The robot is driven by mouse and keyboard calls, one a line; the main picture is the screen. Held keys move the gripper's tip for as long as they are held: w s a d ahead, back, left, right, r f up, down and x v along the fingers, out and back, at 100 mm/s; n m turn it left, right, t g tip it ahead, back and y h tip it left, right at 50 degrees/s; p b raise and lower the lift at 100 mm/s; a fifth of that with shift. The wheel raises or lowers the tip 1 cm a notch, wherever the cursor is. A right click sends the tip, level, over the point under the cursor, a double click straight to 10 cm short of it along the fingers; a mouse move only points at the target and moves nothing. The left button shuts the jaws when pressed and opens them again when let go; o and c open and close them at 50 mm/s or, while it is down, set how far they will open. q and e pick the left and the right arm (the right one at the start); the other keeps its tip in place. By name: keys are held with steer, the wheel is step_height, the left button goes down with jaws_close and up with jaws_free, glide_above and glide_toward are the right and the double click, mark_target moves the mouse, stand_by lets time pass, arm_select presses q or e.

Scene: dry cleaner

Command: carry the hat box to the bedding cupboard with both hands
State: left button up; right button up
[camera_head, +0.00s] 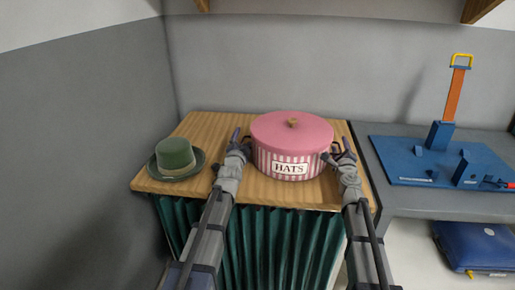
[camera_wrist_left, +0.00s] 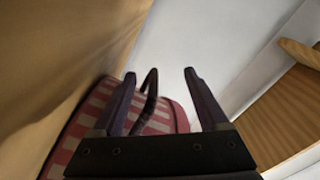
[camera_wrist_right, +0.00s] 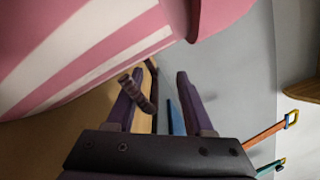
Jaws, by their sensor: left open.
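The hat box (camera_head: 291,150) is round, with a plain pink lid, pink and white striped sides and a HATS label. It stands upright on the wooden top (camera_head: 262,190) of a green-curtained stand. My left gripper (camera_head: 240,140) is at its left side, open; in the left wrist view a dark handle (camera_wrist_left: 150,92) shows between the spread fingers (camera_wrist_left: 162,72). My right gripper (camera_head: 340,150) is at its right side, open; in the right wrist view a dark handle (camera_wrist_right: 143,92) lies between the fingers, close to the left one. I cannot identify a bedding cupboard in view.
A green hat (camera_head: 175,158) sits left of the box. A grey table (camera_head: 400,200) on the right bears a blue board (camera_head: 410,170) with an upright orange piece (camera_head: 455,95). A blue case (camera_head: 475,245) lies below. Walls stand behind and left.

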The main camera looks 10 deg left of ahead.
arm_select(q)
steer(key=s, duration=1.2)
steer(key=shift+d, duration=0.1)
arm_select(e)
steer(key=o, duration=0.5)
steer(key=shift+s, duration=0.1)
steer(key=s, duration=1.2)
steer(key=shift+w, duration=0.1)
